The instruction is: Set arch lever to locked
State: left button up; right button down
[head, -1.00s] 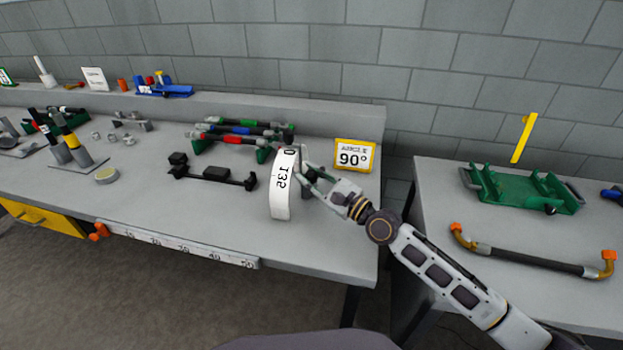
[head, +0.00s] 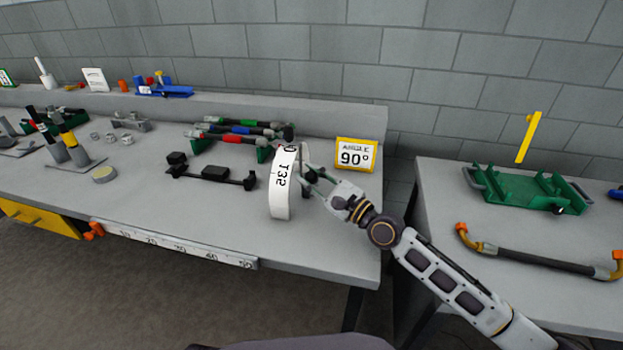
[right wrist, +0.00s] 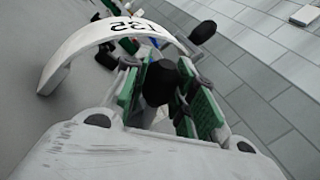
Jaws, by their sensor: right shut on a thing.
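A white arch (head: 281,190) with a dark number on its face stands upright on the bench, near its right end. It also shows in the right wrist view (right wrist: 75,58), curving across the upper left. My right gripper (head: 309,170) is just to the right of the arch. In the right wrist view its green-padded fingers (right wrist: 160,92) are shut on a black lever knob (right wrist: 159,82). A second black knob (right wrist: 202,32) stands beyond the fingertips. The lever's base and any lock marking are hidden. My left gripper is out of view.
A yellow-framed 90° sign (head: 355,155) stands behind and right of my gripper. A black fixture (head: 213,174) and a rack of coloured-banded tools (head: 238,130) are left of the arch. A gap separates the bench from the right table (head: 450,210).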

jog(key=c, duration=1.1)
grip_release()
jog(key=shift+c, duration=0.2)
jog(key=shift+s, duration=0.1)
jog(key=shift+v, duration=5.9)
jog(key=shift+d, duration=0.1)
